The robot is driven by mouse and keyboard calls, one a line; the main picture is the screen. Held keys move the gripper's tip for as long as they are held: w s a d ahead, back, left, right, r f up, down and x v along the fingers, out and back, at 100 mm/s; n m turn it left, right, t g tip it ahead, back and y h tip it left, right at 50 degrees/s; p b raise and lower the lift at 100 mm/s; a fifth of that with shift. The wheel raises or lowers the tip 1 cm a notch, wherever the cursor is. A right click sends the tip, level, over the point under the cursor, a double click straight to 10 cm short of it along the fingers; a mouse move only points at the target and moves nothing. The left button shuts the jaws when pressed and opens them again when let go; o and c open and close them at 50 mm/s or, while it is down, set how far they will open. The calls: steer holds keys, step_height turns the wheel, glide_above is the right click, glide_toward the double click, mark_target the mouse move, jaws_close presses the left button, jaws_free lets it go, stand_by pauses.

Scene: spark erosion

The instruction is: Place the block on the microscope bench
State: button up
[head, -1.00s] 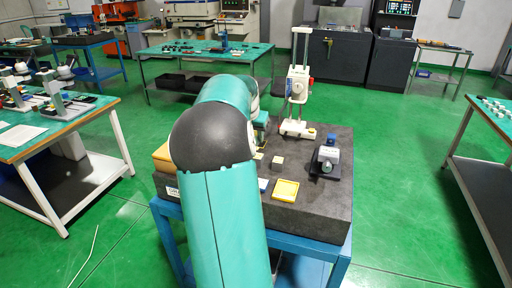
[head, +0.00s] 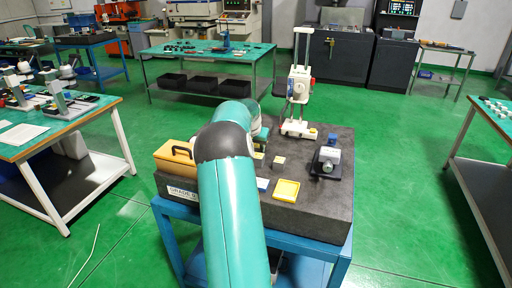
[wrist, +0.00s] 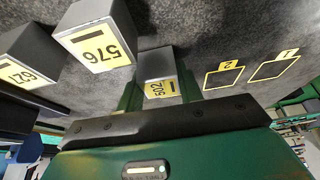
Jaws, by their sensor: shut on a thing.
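A dark grey block (wrist: 157,65) with a yellow label reading 502 sits between the two fingers of my gripper (wrist: 160,88) in the wrist view. The fingers are shut on it, one on each side. Granite lies behind it; I cannot tell whether the block touches it.
Green floor lies open at right.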

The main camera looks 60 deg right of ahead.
steer(key=shift+f, duration=0.1)
steer(key=o, duration=1.2)
steer(key=shift+c, duration=0.2)
steer(key=shift+a+r, duration=0.1)
steer(key=shift+r, duration=0.4)
steer(key=v, duration=1.1)
steer(key=shift+r, duration=0.15)
steer(key=shift+a, duration=0.1)
